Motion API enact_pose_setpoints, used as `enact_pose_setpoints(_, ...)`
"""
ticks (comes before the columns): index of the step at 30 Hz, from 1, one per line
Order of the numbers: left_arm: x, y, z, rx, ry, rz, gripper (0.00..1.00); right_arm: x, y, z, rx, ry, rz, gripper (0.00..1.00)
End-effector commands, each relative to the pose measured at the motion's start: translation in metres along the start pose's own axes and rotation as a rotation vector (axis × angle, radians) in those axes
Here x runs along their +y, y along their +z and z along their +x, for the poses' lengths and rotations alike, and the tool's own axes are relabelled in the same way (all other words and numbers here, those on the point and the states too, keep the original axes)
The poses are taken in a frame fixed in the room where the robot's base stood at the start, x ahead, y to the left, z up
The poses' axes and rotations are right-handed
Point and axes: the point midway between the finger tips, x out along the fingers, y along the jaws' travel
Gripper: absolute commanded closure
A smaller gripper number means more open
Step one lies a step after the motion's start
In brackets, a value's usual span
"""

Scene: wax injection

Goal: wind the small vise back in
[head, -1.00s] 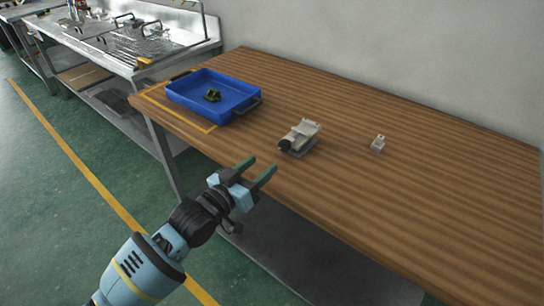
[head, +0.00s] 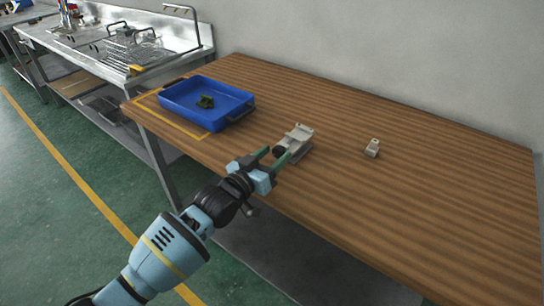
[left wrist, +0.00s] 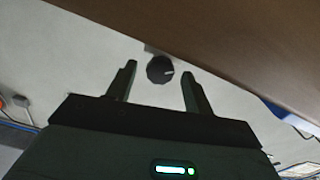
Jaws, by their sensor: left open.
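The small vise (head: 299,138) is a pale grey metal block on the wooden table near its front edge. Its dark round knob (head: 278,151) faces the front-left side. My left gripper (head: 277,157) is open at the knob, and the vise's near part is partly hidden behind a finger. In the left wrist view the black knob (left wrist: 160,70), with a white mark, appears between the two fingertips (left wrist: 158,75), apart from both. My right gripper is not in view.
A blue tray (head: 184,111) with a small dark green object (head: 205,102) stands at the table's left. The right side of the wooden table (head: 450,190) is clear.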

Motion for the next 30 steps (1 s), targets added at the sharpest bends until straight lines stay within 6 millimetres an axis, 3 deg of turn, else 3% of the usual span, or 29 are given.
enact_pose_setpoints(5,0.0002,-0.0002,0.0000,0.000,0.000,0.000,0.48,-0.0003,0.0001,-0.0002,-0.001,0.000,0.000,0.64)
enact_pose_setpoints(15,0.0002,-0.0001,-0.0002,0.000,0.000,0.000,0.93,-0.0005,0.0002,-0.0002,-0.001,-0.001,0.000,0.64)
enact_pose_setpoints(23,0.0002,-0.0004,-0.0002,0.000,0.000,0.031,0.93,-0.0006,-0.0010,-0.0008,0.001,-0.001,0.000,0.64)
enact_pose_setpoints(30,0.0008,-0.0010,-0.0001,0.000,0.001,0.159,0.93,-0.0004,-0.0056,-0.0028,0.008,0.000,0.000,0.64)
